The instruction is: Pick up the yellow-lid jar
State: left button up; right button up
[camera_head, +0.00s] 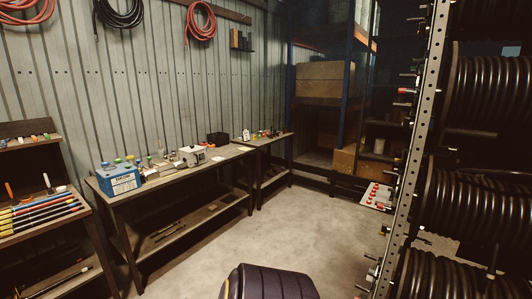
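Neither of my grippers is in view.
A grey-white machine (192,155) and a black bin (217,139) stand on the bench. A rack of coloured rods (40,217) is at the left. Large black hose reels (470,200) on a perforated post fill the right. The concrete floor (290,235) before the bench is clear.

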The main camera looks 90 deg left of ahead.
aim_at(131, 160)
jog(key=j+u, duration=0.1)
jog(key=u, duration=3.85)
